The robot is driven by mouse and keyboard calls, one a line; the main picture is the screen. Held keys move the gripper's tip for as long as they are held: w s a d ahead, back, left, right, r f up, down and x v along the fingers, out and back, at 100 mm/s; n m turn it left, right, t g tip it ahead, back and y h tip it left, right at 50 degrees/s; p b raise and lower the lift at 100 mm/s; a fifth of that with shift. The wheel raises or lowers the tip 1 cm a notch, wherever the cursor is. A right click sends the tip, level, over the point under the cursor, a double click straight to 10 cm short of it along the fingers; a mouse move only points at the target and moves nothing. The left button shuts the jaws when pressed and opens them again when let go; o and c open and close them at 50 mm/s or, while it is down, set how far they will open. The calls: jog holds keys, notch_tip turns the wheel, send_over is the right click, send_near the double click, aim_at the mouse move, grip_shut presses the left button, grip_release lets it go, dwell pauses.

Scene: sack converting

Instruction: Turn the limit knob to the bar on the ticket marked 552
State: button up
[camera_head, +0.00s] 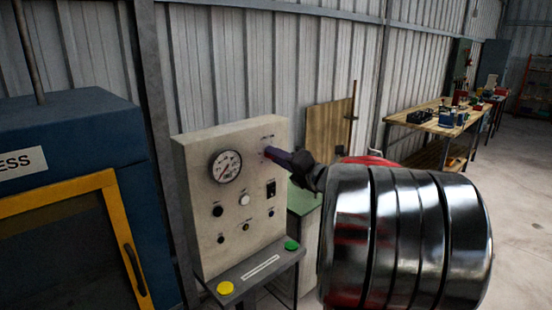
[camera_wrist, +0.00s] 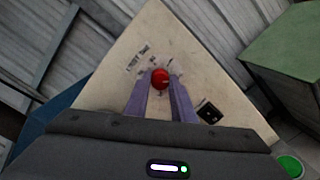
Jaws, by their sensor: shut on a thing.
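The limit knob (camera_wrist: 160,77) is round and red, on the upper part of the cream control panel (camera_wrist: 115,75) in the wrist view. My gripper (camera_wrist: 168,95) has its two purple fingers shut on the knob, one on each side. In the head view my gripper (camera_head: 272,154) reaches the panel's upper right from the right, and its fingers hide most of the knob. Small dark markings surround the knob, too small to read. The ticket strip (camera_head: 260,268) on the ledge below the panel is white; I cannot read any number on it.
A round gauge (camera_head: 225,166) is left of my gripper on the panel. A black switch (camera_head: 271,189) and several small knobs sit below. The ledge carries a yellow button (camera_head: 225,288) and a green button (camera_head: 292,245). A blue press (camera_head: 75,150) stands left; a workbench (camera_head: 430,122) stands far right.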

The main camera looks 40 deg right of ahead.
jog(key=shift+f, duration=0.1)
jog(key=shift+c, duration=0.8)
jog(key=shift+a, duration=0.3)
grip_shut()
jog(key=shift+d, duration=0.3)
